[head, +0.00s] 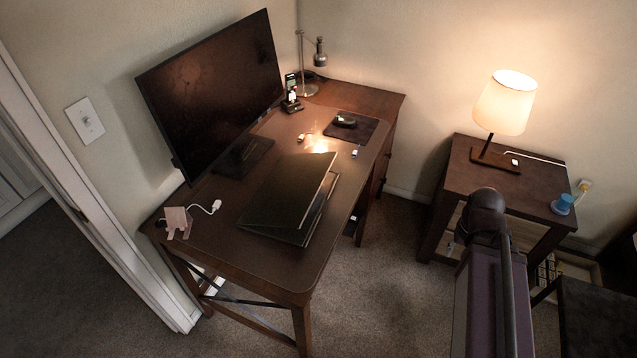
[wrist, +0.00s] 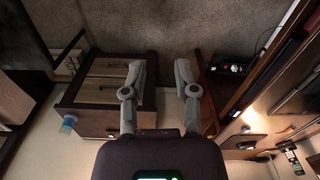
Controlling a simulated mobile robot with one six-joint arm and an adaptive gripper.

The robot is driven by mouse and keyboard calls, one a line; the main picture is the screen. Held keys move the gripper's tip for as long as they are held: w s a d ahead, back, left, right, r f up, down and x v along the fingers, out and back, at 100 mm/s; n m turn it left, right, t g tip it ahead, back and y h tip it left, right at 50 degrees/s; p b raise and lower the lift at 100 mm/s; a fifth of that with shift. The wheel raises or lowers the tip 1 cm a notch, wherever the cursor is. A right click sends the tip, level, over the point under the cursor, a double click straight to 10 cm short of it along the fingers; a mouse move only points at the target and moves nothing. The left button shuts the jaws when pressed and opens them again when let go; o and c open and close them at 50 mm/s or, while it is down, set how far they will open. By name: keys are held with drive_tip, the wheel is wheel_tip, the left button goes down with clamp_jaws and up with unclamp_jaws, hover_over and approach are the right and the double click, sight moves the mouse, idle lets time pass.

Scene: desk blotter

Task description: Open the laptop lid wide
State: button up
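The dark laptop (head: 285,190) lies on the desk (head: 285,270) in the head view, in front of the monitor. Its lid looks slightly ajar, with a narrow gap above the base along the right side. My gripper (wrist: 160,75) shows in the wrist view with its two fingers apart and nothing between them. It points over the carpet between the nightstand and the desk, apart from the laptop. The gripper cannot be made out in the head view. I cannot clearly pick out the laptop in the wrist view.
A large monitor (head: 215,90) stands behind the laptop. A desk lamp (head: 318,55), a dark pad (head: 360,132) and small items are at the desk's far end. A nightstand (head: 510,183) with a lit lamp (head: 503,105) and blue cup (head: 563,204) stands right. Carpet lies between.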

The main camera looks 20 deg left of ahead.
drive_tip(key=w+a+f+n+t+y+b, duration=0.2)
drive_tip(key=w+a+n+t+b, duration=0.15)
drive_tip(key=a+n, duration=0.4)
drive_tip(key=w+a+f+n+t+y+b, duration=0.2)
drive_tip(key=w+a+n+b, duration=0.15)
drive_tip(key=a+n, duration=0.45)
drive_tip(key=a+r+n+t+y+b, duration=0.2)
drive_tip(key=a+n+t+y+b, duration=0.3)
drive_tip(key=a+n, duration=0.9)
drive_tip(key=shift+w+a+y+b, duration=0.25)
drive_tip(key=shift+a+y+b, duration=0.25)
drive_tip(key=shift+a+b, duration=1.35)
drive_tip(key=shift+w+a+p, duration=0.15)
drive_tip(key=shift+a+p, duration=0.15)
drive_tip(key=shift+a, duration=0.1)
